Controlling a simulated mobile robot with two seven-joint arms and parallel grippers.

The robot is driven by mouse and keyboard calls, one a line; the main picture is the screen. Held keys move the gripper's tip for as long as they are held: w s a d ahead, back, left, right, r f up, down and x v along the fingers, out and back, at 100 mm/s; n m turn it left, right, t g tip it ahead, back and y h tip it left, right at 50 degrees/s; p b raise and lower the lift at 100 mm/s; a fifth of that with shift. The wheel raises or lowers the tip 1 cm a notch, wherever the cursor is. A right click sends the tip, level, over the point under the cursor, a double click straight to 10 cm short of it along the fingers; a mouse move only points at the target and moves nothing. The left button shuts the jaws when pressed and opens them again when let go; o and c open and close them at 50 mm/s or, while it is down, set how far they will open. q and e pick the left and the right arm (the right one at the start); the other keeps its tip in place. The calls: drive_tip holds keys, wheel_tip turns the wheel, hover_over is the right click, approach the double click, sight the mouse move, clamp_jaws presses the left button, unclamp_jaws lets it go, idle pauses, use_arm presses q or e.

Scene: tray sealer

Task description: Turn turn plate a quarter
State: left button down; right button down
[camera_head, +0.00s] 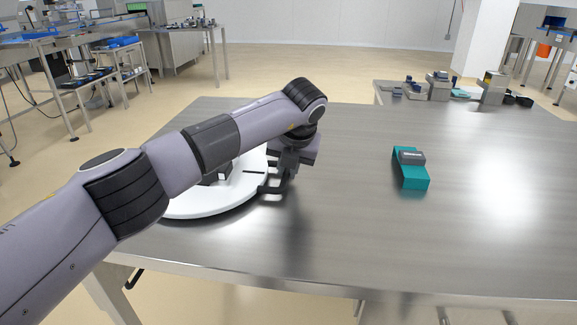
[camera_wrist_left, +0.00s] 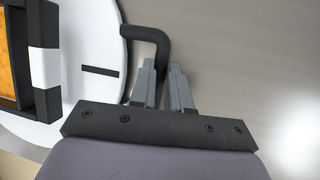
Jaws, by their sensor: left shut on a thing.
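The turn plate (camera_head: 205,208) is a white round disc on the metal table, partly hidden behind my left arm. It also fills the left part of the left wrist view (camera_wrist_left: 85,100). A short dark line (camera_wrist_left: 100,71) marks its face near the rim. A black bent handle (camera_wrist_left: 150,33) sticks out from its rim. My left gripper (camera_head: 272,187) is at the plate's right edge, its fingers (camera_wrist_left: 163,72) closed on the handle's end. My right gripper is in neither view.
A black-framed thing with an orange inside (camera_wrist_left: 12,65) sits on the plate. A teal block with a dark grey top (camera_head: 411,170) lies on the table to the right. The table (camera_head: 350,225) is clear between them. Small devices (camera_head: 440,88) stand on a farther bench.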

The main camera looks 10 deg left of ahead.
use_arm(q)
drive_tip(key=shift+w+r, duration=0.15)
drive_tip(key=shift+r, duration=0.05)
drive_tip(key=c, duration=1.1)
unclamp_jaws()
drive_tip(key=shift+f, duration=0.1)
drive_tip(key=v, duration=0.7)
